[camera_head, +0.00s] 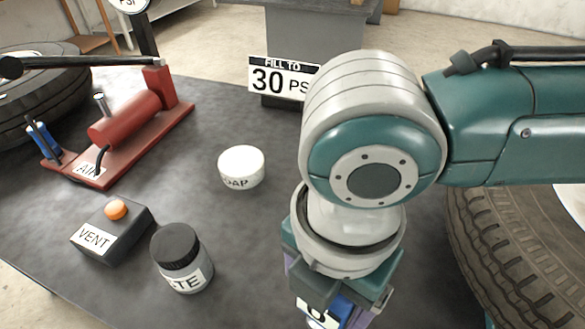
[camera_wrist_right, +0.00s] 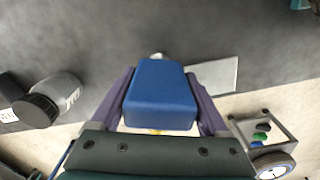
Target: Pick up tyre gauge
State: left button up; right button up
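The tyre gauge appears to be the blue block-shaped body (camera_wrist_right: 160,95) in the right wrist view, with a small pale tip at its far end. My right gripper (camera_wrist_right: 160,88) has a purple finger along each side of it, seemingly touching both sides. In the head view, my right gripper (camera_head: 328,298) points down at the bottom edge, below the wrist. A bit of blue (camera_head: 341,306) shows between its fingers, beside a white label. Whether the gauge touches the table is hidden. My left gripper is not in view.
On the dark table (camera_head: 110,220) stand a soap tub (camera_head: 241,167), a dark-lidded jar (camera_head: 182,258), a VENT box (camera_head: 112,232) with an orange button and a red pump (camera_head: 125,118). A "30 PSI" sign (camera_head: 280,78) stands behind. A tyre (camera_head: 505,245) is at right.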

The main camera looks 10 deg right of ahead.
jog(key=c, duration=1)
jog(key=shift+r, duration=0.1)
